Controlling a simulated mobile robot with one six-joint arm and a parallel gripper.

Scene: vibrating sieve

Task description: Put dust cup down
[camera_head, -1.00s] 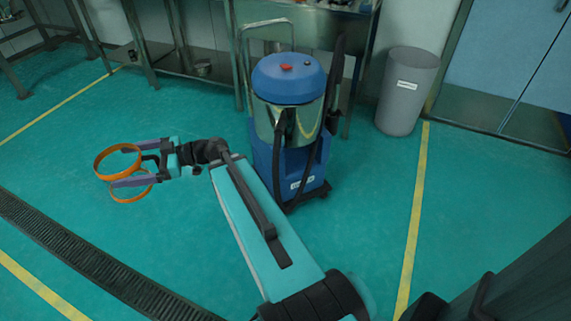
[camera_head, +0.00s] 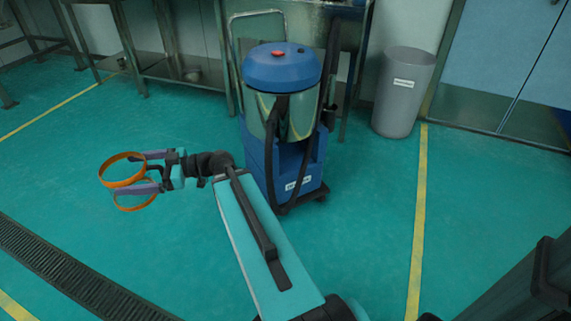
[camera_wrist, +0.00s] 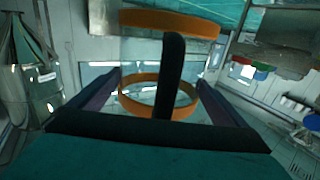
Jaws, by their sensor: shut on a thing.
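The dust cup (camera_head: 122,171) looks like a clear body between two orange rings. It is at the left in the head view, held in the air above the green floor. My gripper (camera_head: 141,171) is shut on it, with one purple finger on each side. In the wrist view the dust cup (camera_wrist: 158,98) stands between the fingers of my gripper (camera_wrist: 160,88), with a dark upright bar, perhaps its handle, facing the camera. Its orange rings show above and below the bar. The clear wall is hard to make out.
A blue industrial vacuum (camera_head: 284,120) on wheels stands beyond my arm. A grey bin (camera_head: 405,95) stands at the back right beside a blue door (camera_head: 500,65). Steel tables line the back wall. A floor drain (camera_head: 65,265) runs at lower left. The green floor around the cup is clear.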

